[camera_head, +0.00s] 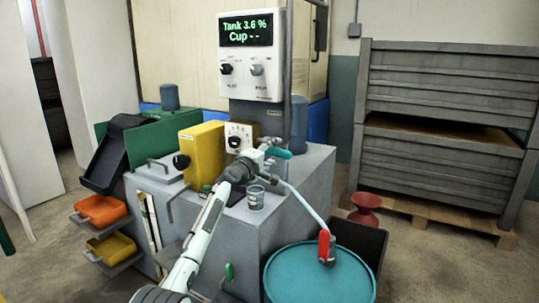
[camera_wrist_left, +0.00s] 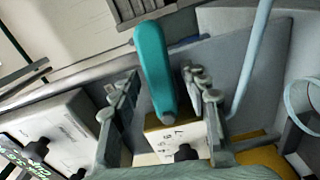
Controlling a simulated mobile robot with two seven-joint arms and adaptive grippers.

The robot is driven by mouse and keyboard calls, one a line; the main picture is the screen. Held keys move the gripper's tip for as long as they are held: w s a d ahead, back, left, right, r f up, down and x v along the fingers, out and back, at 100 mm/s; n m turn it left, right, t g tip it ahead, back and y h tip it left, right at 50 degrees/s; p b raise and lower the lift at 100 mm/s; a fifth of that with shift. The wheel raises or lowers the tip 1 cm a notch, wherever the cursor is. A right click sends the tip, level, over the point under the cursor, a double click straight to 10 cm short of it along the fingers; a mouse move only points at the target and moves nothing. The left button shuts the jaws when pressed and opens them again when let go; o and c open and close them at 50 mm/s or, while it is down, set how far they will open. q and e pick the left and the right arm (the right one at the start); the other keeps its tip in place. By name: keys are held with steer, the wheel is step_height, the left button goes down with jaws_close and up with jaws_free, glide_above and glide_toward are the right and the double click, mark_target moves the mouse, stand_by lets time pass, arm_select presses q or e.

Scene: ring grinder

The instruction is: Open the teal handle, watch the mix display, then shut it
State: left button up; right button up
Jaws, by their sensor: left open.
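The teal handle (camera_head: 278,153) shows at the machine's front, just past my left gripper (camera_head: 266,162). In the left wrist view the teal handle (camera_wrist_left: 154,65) stands between the two spread fingers of the left gripper (camera_wrist_left: 160,95), and I cannot tell whether either finger touches it. The left gripper is open. The mix display (camera_head: 246,28) on the white control box reads "Tank 3.6 %" and "Cup - -". My right gripper is not in view.
A small clear cup (camera_head: 256,198) stands on the grey machine top (camera_head: 225,215) below the gripper. A red-handled valve (camera_head: 325,246) sits on a teal drum (camera_head: 310,280), with a pale hose running up. A yellow box (camera_head: 204,150) stands left of the gripper.

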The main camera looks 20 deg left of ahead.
arm_select(q)
steer(key=s+a, duration=0.1)
steer(key=s, duration=1)
steer(key=shift+s+a, duration=0.35)
stand_by(6.5)
